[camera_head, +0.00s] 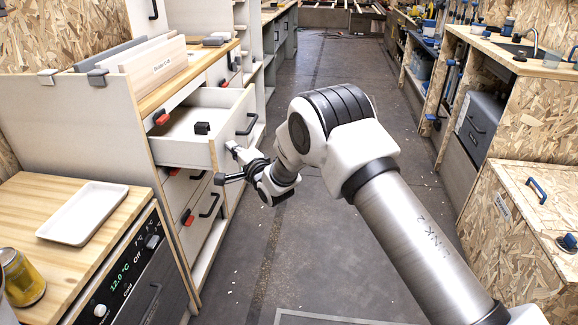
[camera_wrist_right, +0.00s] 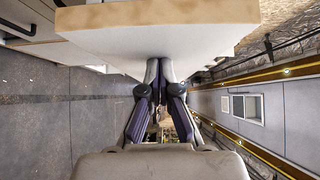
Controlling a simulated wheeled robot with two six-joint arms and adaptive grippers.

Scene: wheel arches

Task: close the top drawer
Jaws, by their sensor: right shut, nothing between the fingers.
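The top drawer (camera_head: 226,133) is pulled out of the white cabinet on the left. Its open tray shows from above, and a black handle is on its front. A small black block (camera_head: 202,128) shows in the drawer. My right gripper (camera_head: 233,148) is at the lower near part of the drawer front, below the handle. In the right wrist view the fingers (camera_wrist_right: 160,68) are together and empty, with their tips against or very close to a white panel (camera_wrist_right: 160,42). I cannot tell whether they touch it. My left gripper is not in view.
Lower drawers (camera_head: 198,205) with black handles are below it. A wooden counter (camera_head: 38,188) with a white tray (camera_head: 84,212) and a yellow can (camera_head: 22,280) is at near left. The floor aisle (camera_head: 330,75) is clear; workbenches line the right.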

